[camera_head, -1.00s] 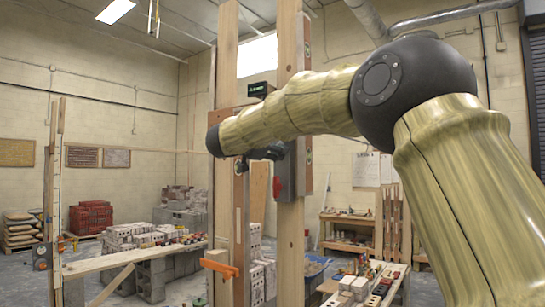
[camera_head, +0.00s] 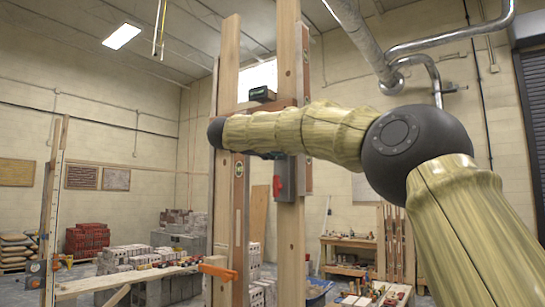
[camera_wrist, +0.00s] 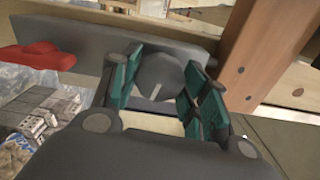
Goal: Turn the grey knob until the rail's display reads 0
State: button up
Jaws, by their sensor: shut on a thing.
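The grey knob (camera_wrist: 160,76) is round with a pale line on its face. In the wrist view it sits between the green-padded fingers of my gripper (camera_wrist: 163,92), which is shut on it. In the head view my gripper (camera_head: 272,155) is mostly hidden behind my forearm, and the knob cannot be made out. The rail (camera_head: 243,106) spans the timber posts. Its dark display (camera_head: 262,94) sits on top with small green characters, too small to read.
A grey box (camera_head: 286,180) with a red part (camera_head: 277,186) hangs by the right post (camera_head: 290,255), close to my gripper. An orange clamp (camera_head: 217,270) grips the left post lower down.

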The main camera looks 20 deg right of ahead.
jog(key=m+b, duration=0.1)
jog(key=m, duration=0.1)
jog(key=m+b, duration=0.2)
jog(key=shift+f+m, duration=0.3)
jog(key=shift+f, duration=0.05)
jog(key=m+b, duration=0.3)
jog(key=m, duration=0.1)
jog(key=shift+m, duration=0.3)
jog(key=o, duration=1)
jog(key=shift+d+r, duration=0.15)
jog(key=shift+r, duration=0.1)
